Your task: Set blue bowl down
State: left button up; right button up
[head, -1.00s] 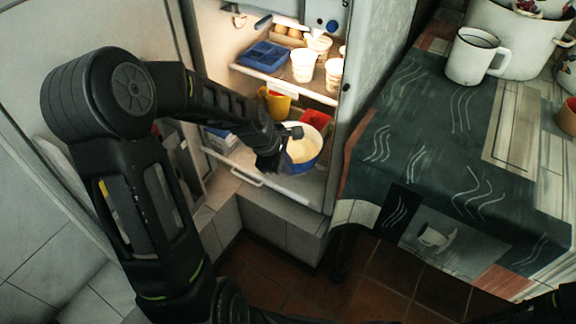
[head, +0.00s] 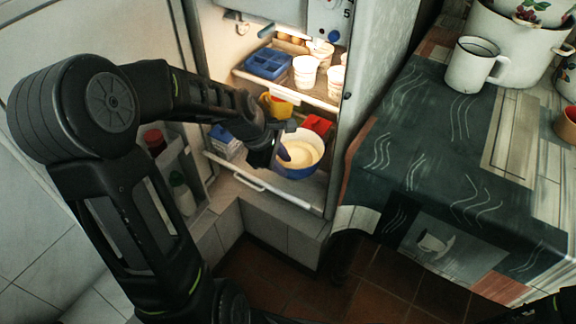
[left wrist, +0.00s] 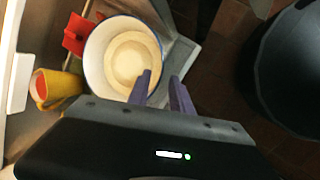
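The blue bowl (head: 303,170), blue outside with a white inside and a pale yellowish content, sits on the lower fridge shelf (head: 262,184). It looks upright. In the left wrist view the bowl (left wrist: 107,82) lies just ahead of my fingers. My left gripper (head: 277,150) is at the bowl's near left rim. In the left wrist view its two purple fingers (left wrist: 160,78) stand apart, one over the bowl's inside and one outside the rim, with a gap between them.
A yellow mug (head: 276,106) and a red item (head: 318,125) stand behind the bowl. The upper shelf holds a blue tray (head: 267,63) and white cups (head: 306,72). The open fridge door (head: 184,160) is left, and a cloth-covered table (head: 440,150) is right.

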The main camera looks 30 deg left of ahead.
pick_arm(q)
jog(key=d+p+v, duration=0.1)
jog(key=v, duration=0.5)
jog(key=shift+a, duration=0.45)
